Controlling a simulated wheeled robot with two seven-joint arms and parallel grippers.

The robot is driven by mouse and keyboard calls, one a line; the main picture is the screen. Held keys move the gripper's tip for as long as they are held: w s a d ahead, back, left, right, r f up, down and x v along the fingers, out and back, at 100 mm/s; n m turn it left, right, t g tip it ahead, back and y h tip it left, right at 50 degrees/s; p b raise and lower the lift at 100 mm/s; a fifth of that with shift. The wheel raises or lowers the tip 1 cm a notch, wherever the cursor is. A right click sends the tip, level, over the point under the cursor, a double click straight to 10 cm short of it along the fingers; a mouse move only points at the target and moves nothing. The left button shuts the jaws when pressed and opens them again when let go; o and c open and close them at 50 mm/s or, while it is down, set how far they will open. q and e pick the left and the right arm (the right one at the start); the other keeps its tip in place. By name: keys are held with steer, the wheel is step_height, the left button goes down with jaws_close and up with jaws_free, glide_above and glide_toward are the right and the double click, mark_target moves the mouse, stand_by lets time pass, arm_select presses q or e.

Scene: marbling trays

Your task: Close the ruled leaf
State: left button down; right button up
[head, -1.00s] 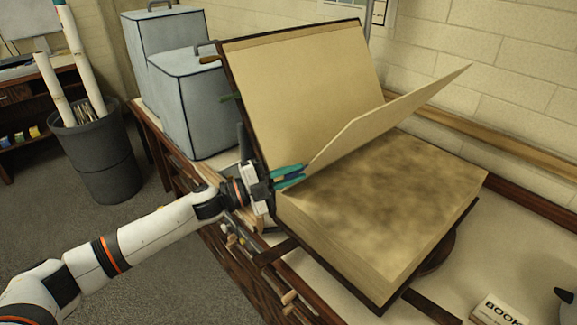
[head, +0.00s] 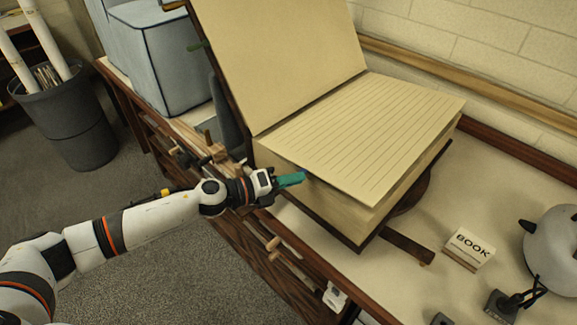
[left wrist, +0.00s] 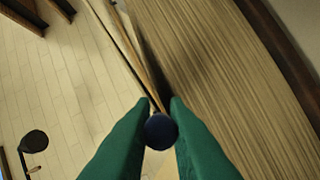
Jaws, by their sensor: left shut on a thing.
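The large book (head: 318,200) lies open on the bench, its cover side with a blank page (head: 280,60) leaning up at the back left. The ruled leaf (head: 370,130) lies over the right-hand page stack with its lined face up, looking nearly flat. My left gripper (head: 298,178) is at the leaf's near edge, shut on it. In the left wrist view the green fingers (left wrist: 160,112) close around a small dark blue round piece (left wrist: 160,131) at the leaf's edge, beside the page stack (left wrist: 215,70). My right gripper is not in view.
A card reading BOOK (head: 470,248) and a pale rounded object (head: 555,250) stand to the right on the bench. Grey-blue boxes (head: 165,60) stand at the back left. Pegs (head: 272,245) stick out along the bench's front. A bin (head: 65,115) stands on the floor.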

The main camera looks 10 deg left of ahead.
arm_select(q)
steer(key=shift+s+f+b, duration=0.1)
steer(key=shift+f+b, duration=0.2)
steer(key=shift+f, duration=1)
steer(key=c, duration=1.4)
jaws_free()
steer(key=shift+f, duration=0.1)
steer(key=b+v, duration=0.4)
steer(key=v, duration=0.8)
steer(key=shift+d, duration=0.1)
